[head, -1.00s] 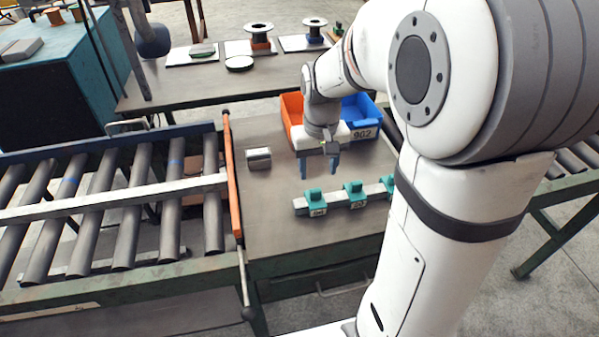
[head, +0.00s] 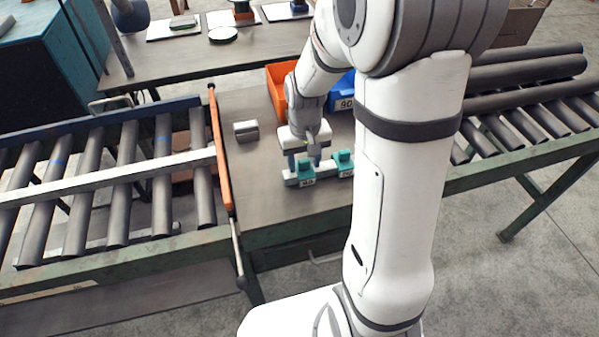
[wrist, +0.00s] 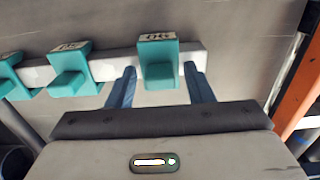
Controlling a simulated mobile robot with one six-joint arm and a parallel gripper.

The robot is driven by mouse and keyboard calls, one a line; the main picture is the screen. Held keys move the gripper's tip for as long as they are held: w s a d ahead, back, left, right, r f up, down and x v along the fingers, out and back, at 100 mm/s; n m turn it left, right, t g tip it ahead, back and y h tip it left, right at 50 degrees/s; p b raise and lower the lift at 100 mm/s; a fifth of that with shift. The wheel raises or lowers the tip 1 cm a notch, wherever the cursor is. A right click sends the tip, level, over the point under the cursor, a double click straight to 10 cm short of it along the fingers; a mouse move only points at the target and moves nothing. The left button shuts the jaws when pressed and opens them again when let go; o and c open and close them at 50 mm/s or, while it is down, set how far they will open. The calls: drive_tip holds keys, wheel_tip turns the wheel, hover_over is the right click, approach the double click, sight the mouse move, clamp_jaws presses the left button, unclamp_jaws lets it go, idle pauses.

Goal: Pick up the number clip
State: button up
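Several teal number clips sit in a row on a pale grey bar (wrist: 105,66). The end clip (wrist: 158,68) carries a pale number label, seen upside down in the wrist view; in the head view it is the leftmost clip (head: 306,170). My gripper (wrist: 161,78) is open, with one blue finger on each side of this end clip and visible gaps between. In the head view, my gripper (head: 304,161) is down at the bar. A second clip (wrist: 70,70) lies farther along the bar. My arm hides the bar's right end in the head view.
An orange bin (head: 276,88) and a blue bin (head: 345,88) stand behind my gripper. A grey metal block (head: 246,131) lies to its left. An orange rail (head: 221,150) edges the roller conveyor. The bench front is clear.

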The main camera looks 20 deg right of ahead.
drive_tip(key=c, duration=0.9)
drive_tip(key=shift+r, duration=0.1)
drive_tip(key=shift+c, duration=0.2)
